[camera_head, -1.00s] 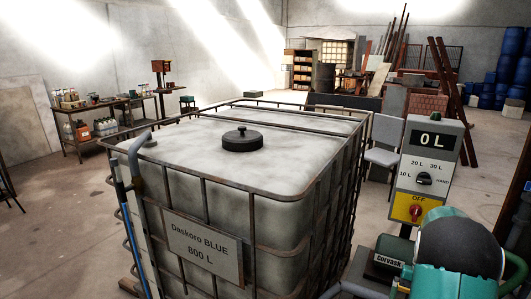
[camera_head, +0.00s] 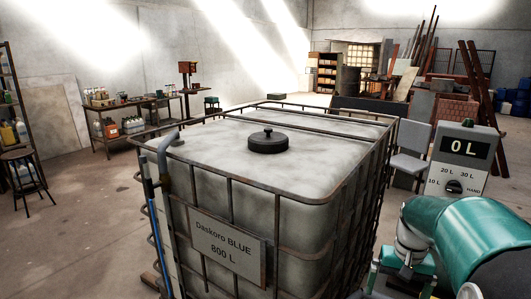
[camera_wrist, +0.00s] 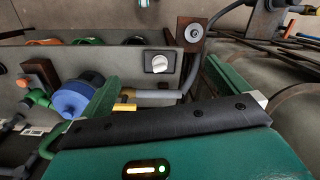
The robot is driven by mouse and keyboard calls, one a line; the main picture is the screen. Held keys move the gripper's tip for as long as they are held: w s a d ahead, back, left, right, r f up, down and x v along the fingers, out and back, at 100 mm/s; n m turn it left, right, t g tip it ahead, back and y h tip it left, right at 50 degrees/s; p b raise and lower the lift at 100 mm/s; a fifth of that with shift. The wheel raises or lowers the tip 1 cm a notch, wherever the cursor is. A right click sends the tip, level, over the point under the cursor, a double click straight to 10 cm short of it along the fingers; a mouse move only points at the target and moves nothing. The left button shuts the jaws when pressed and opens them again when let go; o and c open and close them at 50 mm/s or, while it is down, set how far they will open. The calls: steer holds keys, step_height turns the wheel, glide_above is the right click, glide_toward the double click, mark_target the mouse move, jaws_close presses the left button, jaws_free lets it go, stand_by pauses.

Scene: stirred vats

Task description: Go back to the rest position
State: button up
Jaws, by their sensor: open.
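My gripper (camera_wrist: 160,88) shows in the wrist view, its two green fingers spread apart with nothing held between them. Beyond the fingers is a grey panel with a white knob (camera_wrist: 159,62). A blue round part (camera_wrist: 77,97) lies beside the left finger. In the head view my green and white arm is folded at the lower right, and the gripper itself is not seen there. The arm hides the lower part of a grey control box (camera_head: 466,155) that reads 0 L.
A large caged tank (camera_head: 270,190) labelled Daskoro BLUE 800 L fills the middle of the head view, with a black lid (camera_head: 268,142) on top. A grey chair (camera_head: 411,150) stands behind it. A stool (camera_head: 22,180) is at left. Open floor lies left of the tank.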

steer(key=s+a+r+n+t, duration=0.2)
steer(key=s+a+r+t, duration=0.1)
steer(key=s+a, duration=0.4)
steer(key=s+a+r+n+t, duration=0.3)
steer(key=s+a, duration=0.3)
steer(key=a, duration=0.6)
steer(key=shift+s+a+r+h, duration=0.3)
steer(key=shift+s+a+r, duration=0.05)
steer(key=shift+r, duration=0.1)
